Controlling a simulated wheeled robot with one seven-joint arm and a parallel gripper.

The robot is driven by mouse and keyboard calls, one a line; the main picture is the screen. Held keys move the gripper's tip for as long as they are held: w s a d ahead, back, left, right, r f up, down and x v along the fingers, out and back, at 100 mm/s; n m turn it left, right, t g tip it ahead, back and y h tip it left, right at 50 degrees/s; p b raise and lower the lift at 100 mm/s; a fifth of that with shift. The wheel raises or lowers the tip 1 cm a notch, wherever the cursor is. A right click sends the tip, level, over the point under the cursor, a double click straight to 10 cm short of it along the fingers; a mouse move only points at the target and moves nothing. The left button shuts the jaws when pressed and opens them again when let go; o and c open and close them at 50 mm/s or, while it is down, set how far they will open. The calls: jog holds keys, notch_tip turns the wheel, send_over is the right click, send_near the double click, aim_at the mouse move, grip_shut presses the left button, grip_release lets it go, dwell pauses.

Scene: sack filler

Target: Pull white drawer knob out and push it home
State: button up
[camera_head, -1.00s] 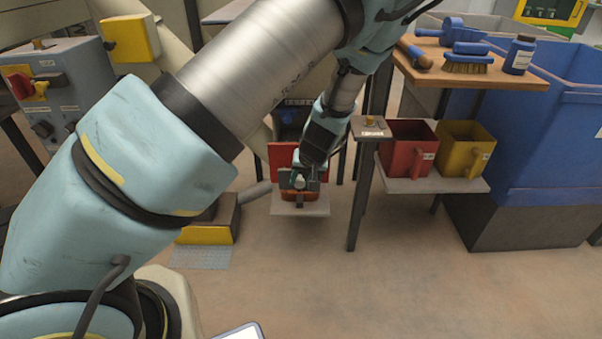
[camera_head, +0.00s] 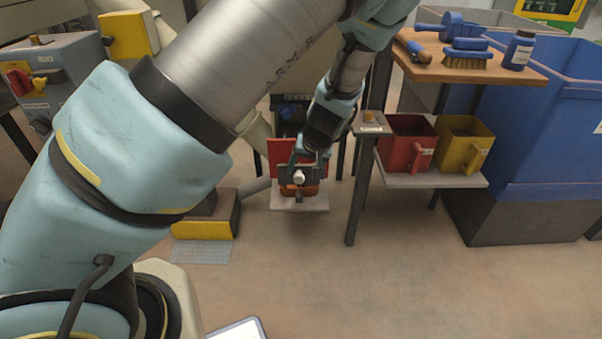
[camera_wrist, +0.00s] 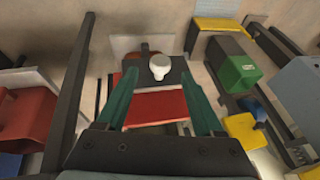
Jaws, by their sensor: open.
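The white drawer knob (camera_wrist: 159,66) sits on the dark front of a small drawer (camera_wrist: 146,114) with a red top. In the wrist view it lies between and just beyond the tips of my gripper (camera_wrist: 158,80), whose two green fingers stand wide apart. My gripper is open and holds nothing. I cannot tell from the frames whether the fingers touch the knob.
A grey plate (camera_head: 300,201) sits below the drawer. A narrow stand (camera_head: 371,126) is close to the right of my wrist. The floor in front is clear.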

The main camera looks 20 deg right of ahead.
jog(key=v, duration=0.6)
jog(key=shift+r+p, duration=0.3)
jog(key=shift+p, duration=0.1)
jog(key=shift+s+a, duration=0.1)
jog(key=a+r+n+g, duration=0.15)
jog(key=a+r, duration=0.25)
jog(key=a, duration=0.8)
jog(key=a+r+n+g, duration=0.1)
jog(key=a+r+n, duration=0.15)
jog(key=a, duration=0.85)
jog(key=a+r+n+g, duration=0.1)
jog(key=a+r, duration=0.3)
jog(key=a, duration=0.8)
notch_tip(320, 180, up, 18)
jog(key=p, duration=1.7)
jog(key=shift+s+d+m, duration=0.2)
jog(key=shift+s+m, duration=0.1)
jog(key=shift+s, duration=0.05)
jog(key=shift+f, duration=0.2)
